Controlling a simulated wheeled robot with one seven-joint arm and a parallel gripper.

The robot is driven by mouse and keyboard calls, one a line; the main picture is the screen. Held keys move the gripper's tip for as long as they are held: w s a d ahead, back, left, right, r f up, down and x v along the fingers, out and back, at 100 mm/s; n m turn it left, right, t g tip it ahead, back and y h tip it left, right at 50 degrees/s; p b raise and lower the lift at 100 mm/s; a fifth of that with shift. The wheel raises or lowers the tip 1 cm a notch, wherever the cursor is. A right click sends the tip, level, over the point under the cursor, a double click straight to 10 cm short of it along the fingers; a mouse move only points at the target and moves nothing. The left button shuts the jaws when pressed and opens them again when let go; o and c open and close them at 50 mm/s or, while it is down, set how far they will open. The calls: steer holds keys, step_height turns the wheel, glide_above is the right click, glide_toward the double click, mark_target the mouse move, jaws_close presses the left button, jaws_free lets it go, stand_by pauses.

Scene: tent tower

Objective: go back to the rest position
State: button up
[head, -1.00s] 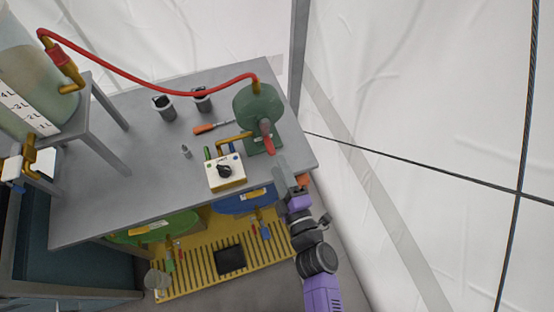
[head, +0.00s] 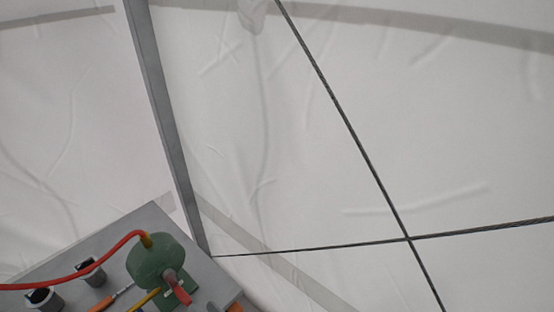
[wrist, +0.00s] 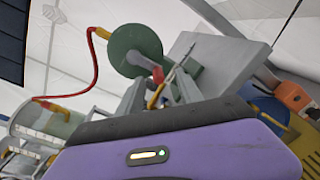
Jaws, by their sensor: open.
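My gripper (wrist: 158,93) shows in the wrist view beyond the purple wrist housing. Its two grey fingers are apart, and I see nothing held between them. The green pump (wrist: 135,50) with its red handle stands behind the fingers in that view; I cannot tell the exact gap. In the head view the pump (head: 156,262) is at the lower left on the grey table (head: 150,222). My arm is mostly out of the head view.
A red hose (head: 80,272) runs left from the pump. Two dark-grey cups (head: 92,273) stand on the table. A grey post (head: 165,120) rises behind, and dark cables (head: 350,130) cross before the white tent wall (head: 480,130). The wrist view shows a tank (wrist: 45,122) at left.

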steer(key=s+d+r+n+t+h, duration=0.1)
steer(key=s+d+n+t+h, duration=0.2)
steer(key=d+n, duration=0.7)
steer(key=s+d+r+n+h, duration=0.1)
steer(key=s+d+n+h, duration=0.3)
steer(key=d+n, duration=0.55)
steer(key=s+d+r+n+h, duration=0.3)
steer(key=s+d+r+n, duration=0.3)
steer(key=s, duration=0.5)
steer(key=s+d+r+n+h, duration=0.2)
steer(key=s+d+r+n, duration=0.5)
steer(key=s+d+n, duration=0.3)
steer(key=shift+s+d+h, duration=0.35)
steer(key=shift+d+h, duration=0.05)
steer(key=shift+d, duration=0.2)
steer(key=shift+c, duration=0.7)
